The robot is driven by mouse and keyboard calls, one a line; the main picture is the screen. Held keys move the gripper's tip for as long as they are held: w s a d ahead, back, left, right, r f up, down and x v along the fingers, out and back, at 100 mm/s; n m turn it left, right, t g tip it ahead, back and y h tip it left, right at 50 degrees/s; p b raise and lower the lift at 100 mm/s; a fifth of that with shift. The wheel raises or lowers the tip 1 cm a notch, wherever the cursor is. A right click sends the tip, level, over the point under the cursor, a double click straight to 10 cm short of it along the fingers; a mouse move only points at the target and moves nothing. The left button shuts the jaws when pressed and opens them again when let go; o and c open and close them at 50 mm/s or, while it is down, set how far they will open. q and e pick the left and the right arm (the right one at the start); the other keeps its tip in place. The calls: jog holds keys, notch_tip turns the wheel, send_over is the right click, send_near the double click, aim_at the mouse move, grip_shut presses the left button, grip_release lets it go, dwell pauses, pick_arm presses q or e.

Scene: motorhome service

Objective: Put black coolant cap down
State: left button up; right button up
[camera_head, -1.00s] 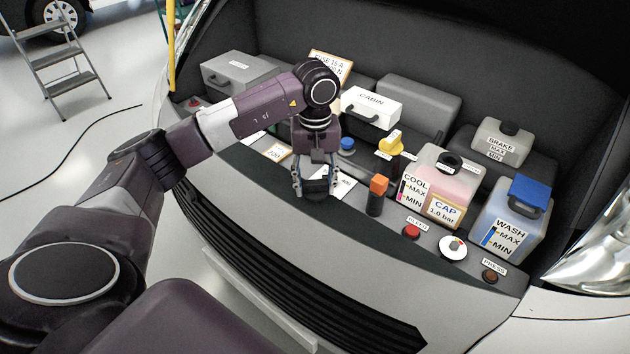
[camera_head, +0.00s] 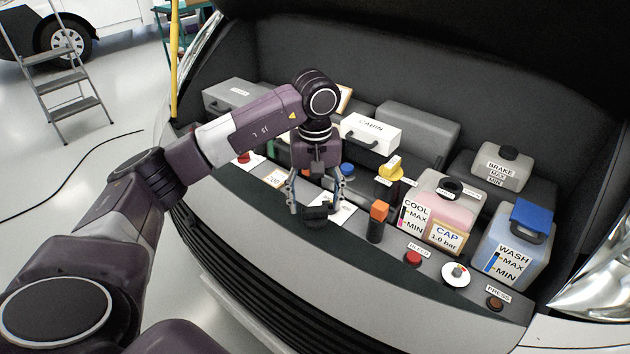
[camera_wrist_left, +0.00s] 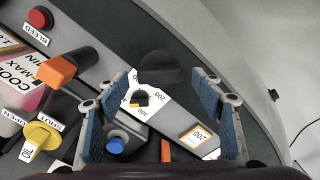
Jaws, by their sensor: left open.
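The black coolant cap (camera_head: 316,214) sits on the dark front ledge, at the edge of a white label sheet. It also shows as a dark round shape in the left wrist view (camera_wrist_left: 158,67). My left gripper (camera_head: 316,207) points down over it with its fingers spread, one on each side and apart from the cap. The blue-padded fingers (camera_wrist_left: 165,78) frame it in the wrist view. The coolant tank (camera_head: 424,212), with pink fluid, stands to the right; its black top opening (camera_head: 450,188) shows. My right gripper is not in view.
An orange-topped post (camera_head: 377,221) stands right of the cap. A blue knob (camera_head: 347,169) and a yellow handle (camera_head: 390,173) lie behind it. A red button (camera_head: 413,257), a white dial (camera_head: 456,273) and the washer tank (camera_head: 507,256) are further right.

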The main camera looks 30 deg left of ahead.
aim_at(315, 209)
pick_arm(q)
notch_tip(315, 209, up, 9)
jog(key=shift+b, duration=0.3)
dwell(0.5)
